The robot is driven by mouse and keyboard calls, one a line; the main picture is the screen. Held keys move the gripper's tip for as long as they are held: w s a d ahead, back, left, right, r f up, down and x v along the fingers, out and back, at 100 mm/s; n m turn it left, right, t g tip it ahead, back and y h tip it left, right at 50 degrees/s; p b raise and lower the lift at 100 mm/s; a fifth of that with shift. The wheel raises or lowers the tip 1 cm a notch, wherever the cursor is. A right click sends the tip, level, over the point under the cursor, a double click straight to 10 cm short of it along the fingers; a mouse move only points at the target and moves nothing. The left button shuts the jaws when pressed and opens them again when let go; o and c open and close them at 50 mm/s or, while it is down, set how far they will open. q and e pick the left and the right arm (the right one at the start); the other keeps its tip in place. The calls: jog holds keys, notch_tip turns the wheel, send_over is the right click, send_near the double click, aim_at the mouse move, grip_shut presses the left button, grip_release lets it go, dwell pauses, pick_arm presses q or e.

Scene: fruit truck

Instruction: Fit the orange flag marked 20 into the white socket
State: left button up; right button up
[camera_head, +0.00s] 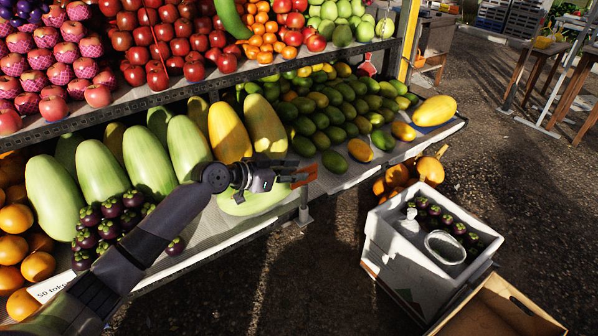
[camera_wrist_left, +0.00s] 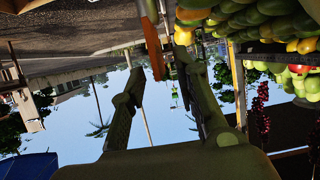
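The orange flag (camera_head: 306,171) shows at the tips of my left gripper (camera_head: 288,177), in front of the shelf edge. In the left wrist view the flag (camera_wrist_left: 152,38) is a narrow orange strip, seen nearly edge-on between the ends of the fingers (camera_wrist_left: 158,72). The fingers stand apart with sky between them. I cannot tell whether they grip the flag. The number on it cannot be read. My right gripper is out of view.
The lower shelf holds large pale-green melons (camera_head: 148,160), mangosteens (camera_head: 100,228) and green mangoes (camera_head: 330,118). The upper shelf edge (camera_head: 200,83) runs above my left arm. A white crate (camera_head: 395,255) and a cardboard box (camera_head: 490,312) stand on the ground at right.

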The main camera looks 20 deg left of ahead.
pick_arm(q)
jog(key=v, duration=1)
